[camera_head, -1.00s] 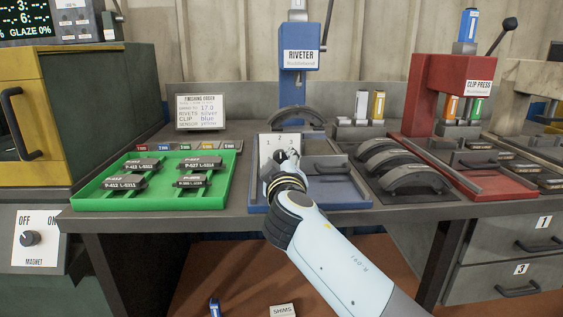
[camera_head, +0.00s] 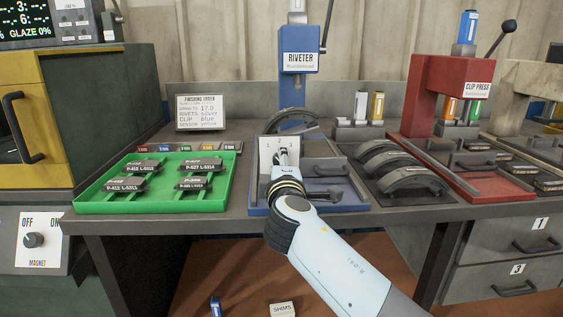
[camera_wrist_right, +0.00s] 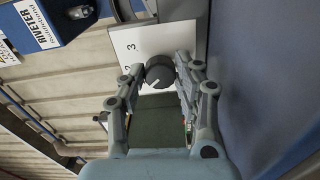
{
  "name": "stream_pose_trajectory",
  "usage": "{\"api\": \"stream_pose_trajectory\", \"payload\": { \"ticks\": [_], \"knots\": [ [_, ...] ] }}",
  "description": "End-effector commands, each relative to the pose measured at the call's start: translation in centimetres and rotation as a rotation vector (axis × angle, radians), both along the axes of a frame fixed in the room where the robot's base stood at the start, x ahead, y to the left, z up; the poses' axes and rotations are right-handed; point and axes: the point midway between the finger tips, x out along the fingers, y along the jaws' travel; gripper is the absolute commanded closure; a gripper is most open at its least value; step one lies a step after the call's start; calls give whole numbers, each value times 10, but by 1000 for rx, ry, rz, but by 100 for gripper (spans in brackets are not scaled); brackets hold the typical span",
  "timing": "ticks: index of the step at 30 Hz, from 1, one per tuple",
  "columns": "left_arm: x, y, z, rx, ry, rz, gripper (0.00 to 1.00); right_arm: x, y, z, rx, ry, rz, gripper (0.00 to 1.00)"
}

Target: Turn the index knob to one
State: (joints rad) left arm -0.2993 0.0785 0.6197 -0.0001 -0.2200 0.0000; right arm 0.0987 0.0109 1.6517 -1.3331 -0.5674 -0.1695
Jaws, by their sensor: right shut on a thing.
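The index knob (camera_wrist_right: 159,73) is a dark round knob on a white plate (camera_wrist_right: 155,42), with a pale line on its face towards the lower left in the right wrist view. The digits 3 and 2 show on the plate there; a 1 is not clear. The plate also shows in the head view (camera_head: 266,148), on the blue riveter base (camera_head: 350,200). My right gripper (camera_wrist_right: 160,72) has its fingers on both sides of the knob and is shut on it; it also shows in the head view (camera_head: 283,160), partly hiding the knob. My left gripper is out of view.
A green tray (camera_head: 130,208) with labelled shoes lies left of the riveter (camera_head: 300,62). A row of dark curved shoes (camera_head: 412,181) and the red clip press (camera_head: 425,95) stand right. The magnet knob (camera_head: 33,240) is at far left.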

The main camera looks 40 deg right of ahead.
Motion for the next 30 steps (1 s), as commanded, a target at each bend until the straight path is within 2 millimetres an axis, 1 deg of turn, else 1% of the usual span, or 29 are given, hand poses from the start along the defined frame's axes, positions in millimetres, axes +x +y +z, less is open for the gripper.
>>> {"api": "stream_pose_trajectory", "payload": {
  "ticks": [9, 23, 24, 28, 29, 30],
  "knots": [
    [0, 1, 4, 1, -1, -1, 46, 0, 1, -1, -84, 54, 1, 100],
    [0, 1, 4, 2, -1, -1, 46, 0, 1, -1, -97, 62, 1, 100],
    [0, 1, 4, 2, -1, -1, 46, 0, 1, -1, -96, 61, 1, 65],
    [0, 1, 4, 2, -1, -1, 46, 0, 0, -1, -96, 61, 1, 48],
    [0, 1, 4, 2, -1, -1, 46, 0, 0, -1, -96, 61, 1, 45],
    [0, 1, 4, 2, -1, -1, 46, 0, 0, -1, -97, 60, 1, 45]
  ]
}}
